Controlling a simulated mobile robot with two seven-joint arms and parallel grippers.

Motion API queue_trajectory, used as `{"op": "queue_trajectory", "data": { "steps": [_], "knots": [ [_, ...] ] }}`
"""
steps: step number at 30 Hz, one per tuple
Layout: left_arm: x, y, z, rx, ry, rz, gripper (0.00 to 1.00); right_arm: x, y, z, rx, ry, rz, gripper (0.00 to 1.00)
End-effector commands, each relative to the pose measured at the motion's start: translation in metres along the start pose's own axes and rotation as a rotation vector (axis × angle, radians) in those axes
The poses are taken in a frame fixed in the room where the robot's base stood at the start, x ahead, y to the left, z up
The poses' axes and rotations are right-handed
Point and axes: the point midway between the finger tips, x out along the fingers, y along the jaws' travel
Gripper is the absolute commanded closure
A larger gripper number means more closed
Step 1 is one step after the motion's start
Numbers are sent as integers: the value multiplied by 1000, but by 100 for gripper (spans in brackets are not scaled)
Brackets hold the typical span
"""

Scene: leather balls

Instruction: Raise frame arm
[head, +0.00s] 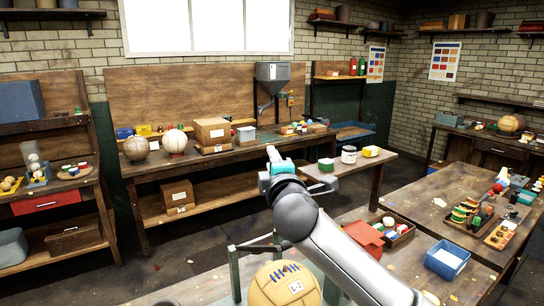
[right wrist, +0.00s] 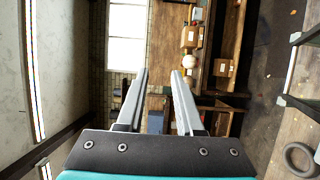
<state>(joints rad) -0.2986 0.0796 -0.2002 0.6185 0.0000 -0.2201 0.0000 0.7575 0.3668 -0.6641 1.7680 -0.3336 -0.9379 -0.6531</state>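A tan leather ball (head: 284,287) with dark blue lacing and a small white label sits at the bottom middle of the head view. A dark green metal frame (head: 235,272) with upright posts and a crossbar stands around it; its lower part is cut off. Part of a green frame also shows at the right edge of the right wrist view (right wrist: 308,38). My right gripper (head: 270,157) is raised above and beyond the frame, apart from it. In the right wrist view its two fingers (right wrist: 160,74) are apart with nothing between them. My left gripper is out of view.
A wooden bench (head: 240,149) with balls and boxes runs along the back wall. At right, a table (head: 422,205) holds a blue bin (head: 447,259), a red-lidded box and trays. A grey ring (right wrist: 300,160) lies on a wooden surface. Open floor lies left of the frame.

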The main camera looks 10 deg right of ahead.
Motion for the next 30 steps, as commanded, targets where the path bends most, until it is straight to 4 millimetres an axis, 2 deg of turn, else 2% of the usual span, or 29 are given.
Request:
{"op": "queue_trajectory", "data": {
  "steps": [13,30],
  "knots": [
    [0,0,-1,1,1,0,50,-20,20,-4,-1,0,-2,64],
    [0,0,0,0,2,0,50,-22,21,-4,-1,-1,-4,64]
  ]
}}
